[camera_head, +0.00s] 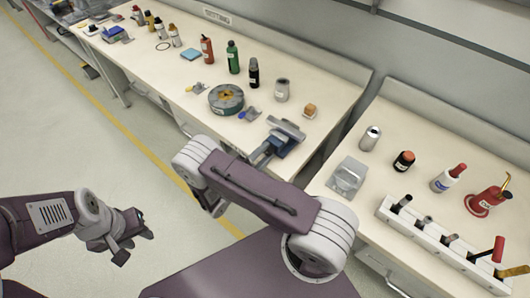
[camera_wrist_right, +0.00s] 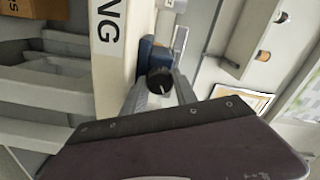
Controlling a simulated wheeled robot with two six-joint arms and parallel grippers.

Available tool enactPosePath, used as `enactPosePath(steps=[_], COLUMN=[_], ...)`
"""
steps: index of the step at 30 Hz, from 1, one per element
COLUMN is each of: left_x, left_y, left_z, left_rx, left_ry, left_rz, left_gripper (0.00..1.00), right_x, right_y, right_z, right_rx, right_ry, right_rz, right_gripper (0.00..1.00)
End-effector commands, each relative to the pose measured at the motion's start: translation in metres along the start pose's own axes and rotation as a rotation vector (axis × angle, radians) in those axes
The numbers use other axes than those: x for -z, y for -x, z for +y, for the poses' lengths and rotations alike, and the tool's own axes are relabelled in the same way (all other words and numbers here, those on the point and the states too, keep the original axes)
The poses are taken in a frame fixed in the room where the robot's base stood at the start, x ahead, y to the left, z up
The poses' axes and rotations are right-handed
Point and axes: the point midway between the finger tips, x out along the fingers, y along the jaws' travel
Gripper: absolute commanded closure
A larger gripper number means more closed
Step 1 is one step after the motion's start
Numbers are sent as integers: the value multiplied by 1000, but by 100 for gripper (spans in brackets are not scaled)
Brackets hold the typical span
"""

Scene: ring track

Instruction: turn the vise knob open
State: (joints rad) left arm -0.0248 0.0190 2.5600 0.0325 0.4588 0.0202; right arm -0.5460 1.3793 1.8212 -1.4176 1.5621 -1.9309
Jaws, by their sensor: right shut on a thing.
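The vise (camera_head: 287,130), a grey and blue tool, stands near the front edge of the left bench. In the right wrist view its blue body (camera_wrist_right: 147,55) shows beside a white strip with lettering. The dark round vise knob (camera_wrist_right: 159,80) carries a small pale mark and sits between the fingers of my right gripper (camera_wrist_right: 159,92), which is shut on it. In the head view my right gripper (camera_head: 264,152) is at the front of the vise, and the knob is hidden there. My left gripper (camera_head: 135,243) is empty, with its fingers apart, over the floor.
Bottles line the left bench (camera_head: 335,95).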

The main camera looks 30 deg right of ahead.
Motion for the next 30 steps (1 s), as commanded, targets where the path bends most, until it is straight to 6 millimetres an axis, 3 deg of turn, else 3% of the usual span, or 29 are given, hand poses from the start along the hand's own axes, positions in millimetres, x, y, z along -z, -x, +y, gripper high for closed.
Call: enactPosePath(steps=[10,26,27,29,30], left_x=[0,0,0,0,0], left_y=[1,2,2,2,2], left_z=[0,0,0,0,0], left_rx=[0,0,0,0,0], left_ry=[0,0,0,0,0], left_rz=[0,0,0,0,0], left_gripper=[64,64,64,64,64], right_x=[0,0,0,0,0], right_y=[0,0,0,0,0], right_z=[1,1,1,1,1], right_rx=[-2,-2,-2,-2,-3], right_ry=[121,141,141,140,140], right_rz=[-1,-1,-1,-1,-1], right_gripper=[100,100,58,44,44])
